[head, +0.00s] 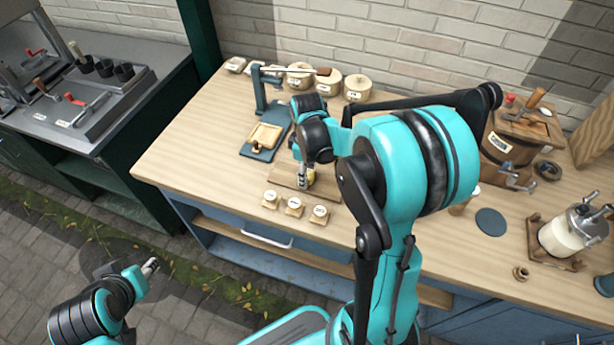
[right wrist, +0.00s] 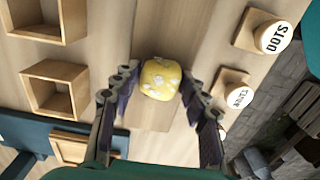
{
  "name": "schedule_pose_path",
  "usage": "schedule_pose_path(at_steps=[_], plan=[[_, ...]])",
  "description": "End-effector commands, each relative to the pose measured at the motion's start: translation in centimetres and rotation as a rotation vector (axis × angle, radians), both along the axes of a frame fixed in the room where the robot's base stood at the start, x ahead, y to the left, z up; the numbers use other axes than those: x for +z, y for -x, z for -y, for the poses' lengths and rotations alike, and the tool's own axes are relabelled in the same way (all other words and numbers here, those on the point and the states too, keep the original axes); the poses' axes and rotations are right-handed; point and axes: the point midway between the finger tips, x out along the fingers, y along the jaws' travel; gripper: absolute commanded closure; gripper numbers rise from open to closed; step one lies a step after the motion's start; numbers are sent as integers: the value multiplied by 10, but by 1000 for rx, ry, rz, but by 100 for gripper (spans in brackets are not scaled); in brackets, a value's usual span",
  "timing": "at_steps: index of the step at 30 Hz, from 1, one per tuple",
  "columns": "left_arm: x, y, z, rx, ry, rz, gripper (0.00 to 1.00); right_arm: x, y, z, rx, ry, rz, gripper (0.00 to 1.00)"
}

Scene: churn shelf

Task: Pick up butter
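The butter is a small rounded yellow lump with pale marks (right wrist: 160,78). It sits on a wooden board (right wrist: 178,28), midway between the fingertips of my right gripper (right wrist: 159,80) in the right wrist view. The fingers are spread on either side of it, with a narrow gap showing. In the head view my right gripper (head: 303,180) is low over the board at the table's front, and the butter is mostly hidden by it. My left gripper (head: 150,266) is off the table at the lower left, empty; its fingers are too small to read.
Several round-topped stamps (head: 293,206) stand at the table's front edge, close to the board. A blue press stand (head: 262,92) with a wooden tray (head: 265,136) is behind left. Lidded tubs stand at the back. A wooden churn (head: 515,140) and a glass jar churn (head: 565,235) stand right.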

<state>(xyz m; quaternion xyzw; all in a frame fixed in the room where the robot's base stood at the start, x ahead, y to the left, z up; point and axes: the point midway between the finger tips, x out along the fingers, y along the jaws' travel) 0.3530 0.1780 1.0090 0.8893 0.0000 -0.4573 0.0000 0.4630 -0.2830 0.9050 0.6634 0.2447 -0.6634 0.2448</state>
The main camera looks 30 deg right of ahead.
Motion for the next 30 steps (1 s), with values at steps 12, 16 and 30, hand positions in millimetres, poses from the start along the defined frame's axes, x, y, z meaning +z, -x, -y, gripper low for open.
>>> schedule_pose_path(at_steps=[12, 16, 30], plan=[[0, 0, 0, 0, 0, 0, 60, 1, 0, 0, 0, 0, 0, 91], [4, 0, 0, 0, 0, 0, 60, 8, 0, 0, 0, 0, 0, 91], [40, 0, 0, 0, 0, 0, 60, 75, 40, 33, -7, 0, 0, 91]])
